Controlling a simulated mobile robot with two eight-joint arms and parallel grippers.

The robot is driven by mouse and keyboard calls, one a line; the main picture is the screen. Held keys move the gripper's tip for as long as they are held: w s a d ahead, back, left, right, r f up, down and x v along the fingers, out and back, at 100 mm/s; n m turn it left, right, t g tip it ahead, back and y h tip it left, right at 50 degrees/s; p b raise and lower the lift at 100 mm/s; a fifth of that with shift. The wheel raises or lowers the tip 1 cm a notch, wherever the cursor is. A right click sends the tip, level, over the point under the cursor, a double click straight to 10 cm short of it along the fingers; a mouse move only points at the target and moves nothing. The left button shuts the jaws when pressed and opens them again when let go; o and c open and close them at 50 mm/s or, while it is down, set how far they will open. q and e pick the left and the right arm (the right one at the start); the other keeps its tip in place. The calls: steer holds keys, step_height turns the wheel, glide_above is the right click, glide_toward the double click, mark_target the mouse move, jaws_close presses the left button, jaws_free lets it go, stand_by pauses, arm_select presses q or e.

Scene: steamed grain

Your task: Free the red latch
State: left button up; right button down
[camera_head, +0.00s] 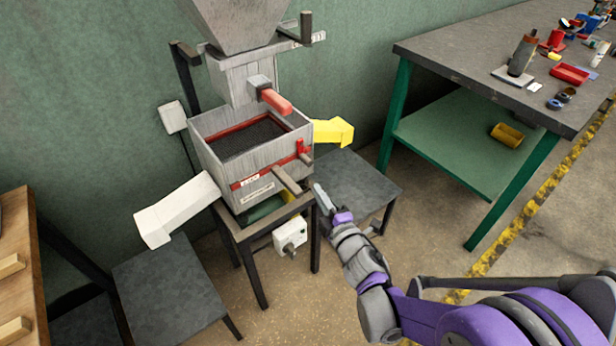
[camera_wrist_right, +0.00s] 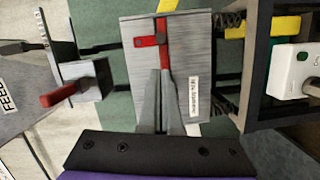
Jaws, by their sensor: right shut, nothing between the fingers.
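In the right wrist view the red latch (camera_wrist_right: 150,41) lies across the red band, beyond my fingertips. My right gripper (camera_head: 319,188) is shut and empty, in front of the box's right side and below the latch. In the right wrist view the right gripper's fingers (camera_wrist_right: 165,80) are together, pointing toward the box face, apart from the latch as far as I can tell. My left gripper is not in view.
The box (camera_head: 215,160) holds dark mesh and stands under a hopper with a red handle (camera_head: 275,101). A wooden bar (camera_head: 287,180) juts from its front. White (camera_head: 180,207) and yellow (camera_head: 333,131) spouts stick out sideways. A cluttered workbench (camera_head: 470,50) stands right.

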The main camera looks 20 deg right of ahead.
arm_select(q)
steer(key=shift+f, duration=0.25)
arm_select(e)
glide_toward(300, 159)
steer(key=w, duration=0.2)
steer(key=w+a, duration=0.1)
steer(key=w, duration=0.2)
steer(key=shift+a, duration=0.2)
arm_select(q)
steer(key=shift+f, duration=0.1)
arm_select(e)
steer(key=shift+w+d+f+n+t, duration=0.15)
steer(key=shift+d+f+n+t, duration=0.2)
steer(key=shift+n, duration=0.65)
arm_select(q)
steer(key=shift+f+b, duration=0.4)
steer(key=shift+b, duration=0.2)
arm_select(e)
steer(key=w+d+r+n+t+y, duration=0.1)
steer(key=d+n, duration=0.5)
steer(key=n, duration=1)
steer(key=w+y, duration=0.1)
steer(key=y, duration=0.1)
steer(key=shift+r+n+t+y, duration=0.35)
steer(key=shift+n+y, duration=0.05)
steer(key=shift+w+d+r, duration=0.1)
